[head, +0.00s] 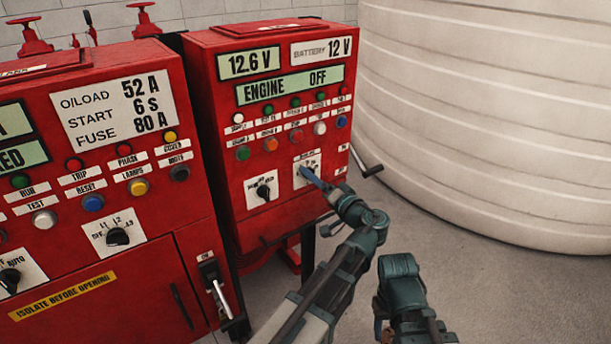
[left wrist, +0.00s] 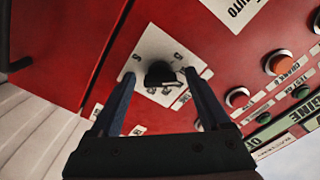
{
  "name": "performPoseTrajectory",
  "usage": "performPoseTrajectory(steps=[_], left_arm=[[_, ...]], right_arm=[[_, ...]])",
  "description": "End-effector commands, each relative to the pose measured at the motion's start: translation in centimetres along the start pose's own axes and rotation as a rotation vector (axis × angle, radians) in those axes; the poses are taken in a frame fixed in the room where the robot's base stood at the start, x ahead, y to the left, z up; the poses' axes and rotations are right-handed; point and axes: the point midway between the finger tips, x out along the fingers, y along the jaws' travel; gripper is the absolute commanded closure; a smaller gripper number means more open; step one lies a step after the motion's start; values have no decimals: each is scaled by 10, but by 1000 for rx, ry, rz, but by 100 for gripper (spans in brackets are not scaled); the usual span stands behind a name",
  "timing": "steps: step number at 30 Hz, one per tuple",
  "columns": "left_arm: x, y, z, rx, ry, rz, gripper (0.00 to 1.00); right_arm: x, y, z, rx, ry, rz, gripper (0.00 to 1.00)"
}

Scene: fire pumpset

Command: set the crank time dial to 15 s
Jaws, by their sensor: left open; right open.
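The dial is a black knob (left wrist: 160,73) on a white plate with small figures around it, seen in the left wrist view. I cannot read its setting or name label for certain. In the head view its white plate (head: 301,182) sits at the lower right of the right red cabinet, with the knob largely hidden by my gripper. My left gripper (head: 314,179) is open at this plate. In the left wrist view its fingers (left wrist: 160,78) stand on either side of the knob, with gaps visible. My right arm shows at the lower right, but its fingers do not.
A second selector knob (head: 263,191) is just left of the dial. Coloured buttons and lamps (head: 270,144) are above, under the ENGINE OFF display (head: 290,87). A large pale tank (head: 490,110) stands to the right.

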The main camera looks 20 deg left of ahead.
Motion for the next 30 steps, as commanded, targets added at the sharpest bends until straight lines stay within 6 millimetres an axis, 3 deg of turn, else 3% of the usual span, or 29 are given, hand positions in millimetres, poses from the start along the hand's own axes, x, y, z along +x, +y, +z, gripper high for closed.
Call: performPoseTrajectory(steps=[6,19,30], left_arm=[[0,0,0,0,0,0,22],[0,0,0,0,0,0,99],[0,0,0,70,0,1,100]], right_arm=[[0,0,0,0,0,0,50],[0,0,0,0,0,0,50],[0,0,0,0,0,0,50]])
